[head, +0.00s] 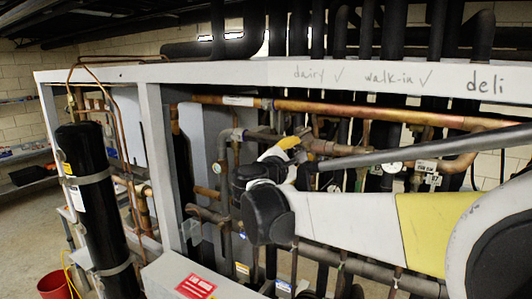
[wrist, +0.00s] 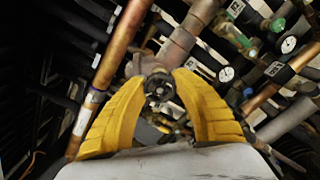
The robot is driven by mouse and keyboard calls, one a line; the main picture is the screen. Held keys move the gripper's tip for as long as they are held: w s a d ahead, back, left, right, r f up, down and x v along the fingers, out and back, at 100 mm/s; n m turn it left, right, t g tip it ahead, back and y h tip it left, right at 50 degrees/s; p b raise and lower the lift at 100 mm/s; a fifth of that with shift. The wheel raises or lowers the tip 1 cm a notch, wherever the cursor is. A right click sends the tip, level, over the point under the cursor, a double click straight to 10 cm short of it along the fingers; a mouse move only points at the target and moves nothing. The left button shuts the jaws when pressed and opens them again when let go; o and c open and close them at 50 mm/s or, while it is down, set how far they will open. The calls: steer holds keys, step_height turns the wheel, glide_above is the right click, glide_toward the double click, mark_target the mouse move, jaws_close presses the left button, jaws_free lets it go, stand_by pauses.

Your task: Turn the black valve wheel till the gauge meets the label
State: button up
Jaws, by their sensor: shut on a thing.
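The black valve wheel (wrist: 158,90) shows between the yellow fingers of my gripper (wrist: 159,79) in the wrist view. The fingers are shut on it from both sides, near their tips. In the head view I cannot make out the wheel, as my arm covers that part of the pipework. White round gauges (wrist: 288,44) and (wrist: 226,74) sit to the right of the wheel in the wrist view. The needle readings are too small to tell.
Copper pipes (wrist: 117,50) and dark pipes crowd around my gripper. The grey rack frame (head: 250,73) runs across the top, with handwritten names. A black cylinder (head: 95,215) stands at the left, and a red bucket (head: 54,284) is on the floor.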

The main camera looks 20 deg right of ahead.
stand_by(0.4)
steer(key=o, duration=1.3)
steer(key=shift+c, duration=0.2)
steer(key=v, duration=1.2)
